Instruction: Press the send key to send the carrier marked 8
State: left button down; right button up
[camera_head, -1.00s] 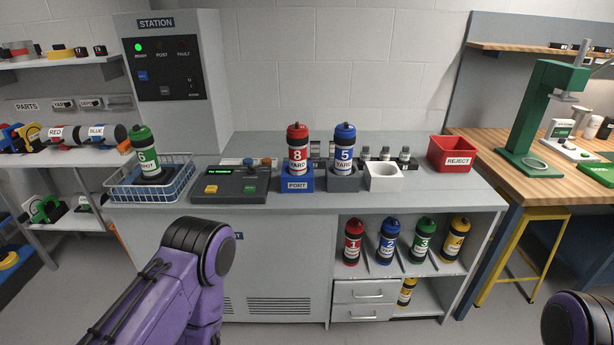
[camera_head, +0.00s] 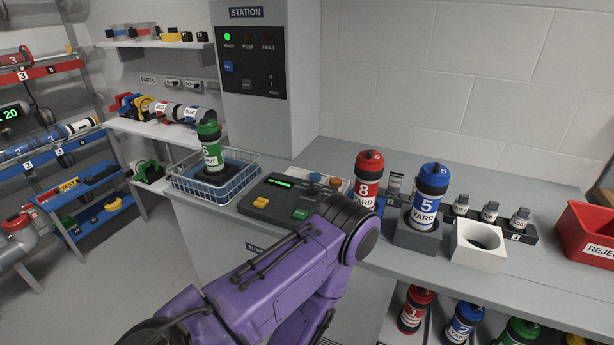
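The red carrier marked 8 (camera_head: 366,192) stands upright on the counter, its lower end and seat hidden behind my purple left arm. The dark control console (camera_head: 272,208) is left of it, with a lit green display (camera_head: 279,183), a yellow key (camera_head: 261,202) and a green key (camera_head: 300,214). The key labels are too small to read. My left arm crosses the lower middle, its dark-capped joint overlapping the console's right end. I see no fingertips of the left gripper. The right gripper is out of view.
A blue carrier marked 5 (camera_head: 428,195) stands in a grey holder, beside an empty white holder (camera_head: 479,246) and a red reject bin (camera_head: 587,235). A green carrier (camera_head: 210,147) stands in a wire basket (camera_head: 214,183). The station panel's ready lamp (camera_head: 228,37) is green.

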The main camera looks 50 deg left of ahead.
aim_at(299, 214)
jog(key=u, duration=0.65)
jog(key=i, duration=0.85)
jog(key=u, duration=0.8)
